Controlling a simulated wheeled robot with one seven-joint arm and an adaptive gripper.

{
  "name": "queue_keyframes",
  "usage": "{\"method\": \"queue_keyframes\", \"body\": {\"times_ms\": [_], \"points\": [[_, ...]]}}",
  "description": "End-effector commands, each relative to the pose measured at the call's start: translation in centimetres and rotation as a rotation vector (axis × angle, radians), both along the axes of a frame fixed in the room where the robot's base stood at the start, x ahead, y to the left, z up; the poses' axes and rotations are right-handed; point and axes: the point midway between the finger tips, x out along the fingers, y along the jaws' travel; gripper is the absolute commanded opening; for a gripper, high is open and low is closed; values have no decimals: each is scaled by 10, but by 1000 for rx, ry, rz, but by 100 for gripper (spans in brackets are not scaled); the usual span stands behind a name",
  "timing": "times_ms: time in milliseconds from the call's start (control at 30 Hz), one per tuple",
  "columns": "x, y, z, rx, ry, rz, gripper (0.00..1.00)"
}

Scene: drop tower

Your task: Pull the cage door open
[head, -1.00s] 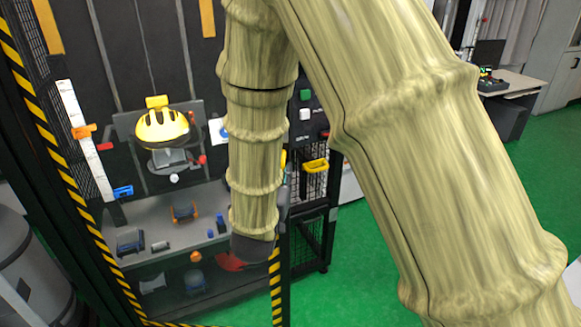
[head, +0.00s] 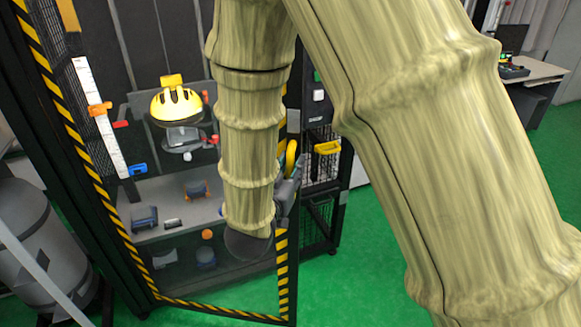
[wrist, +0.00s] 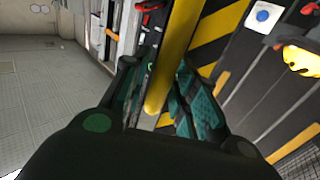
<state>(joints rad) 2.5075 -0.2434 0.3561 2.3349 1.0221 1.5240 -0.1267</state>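The cage door has a black and yellow striped frame (head: 282,285) around a see-through panel. Its lower right corner stands out towards me, so it looks ajar. The yellow door handle (head: 291,155) shows just right of my wrist. In the wrist view the handle bar (wrist: 181,40) runs between the two teal-padded fingers of my gripper (wrist: 165,80). The fingers sit close on both sides of the bar and appear shut on it. In the head view my forearm and wrist hide most of the gripper and part of the door.
A yellow helmet (head: 175,105) hangs inside the cage above a grey shelf (head: 150,196). A second yellow handle (head: 327,147) is on a mesh unit at the right. A grey tank (head: 32,235) stands at the left. Green floor (head: 350,265) is open at the right.

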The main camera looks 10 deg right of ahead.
Motion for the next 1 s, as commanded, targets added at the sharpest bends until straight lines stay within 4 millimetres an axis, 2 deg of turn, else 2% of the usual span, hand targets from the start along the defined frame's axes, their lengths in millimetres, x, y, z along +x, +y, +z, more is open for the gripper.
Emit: {"method": "queue_keyframes", "body": {"times_ms": [300,467,1000], "points": [[0,1,-1,0,2,2,39],[0,1,5,1,1,2,39],[0,1,68,1,-1,2,39]]}}
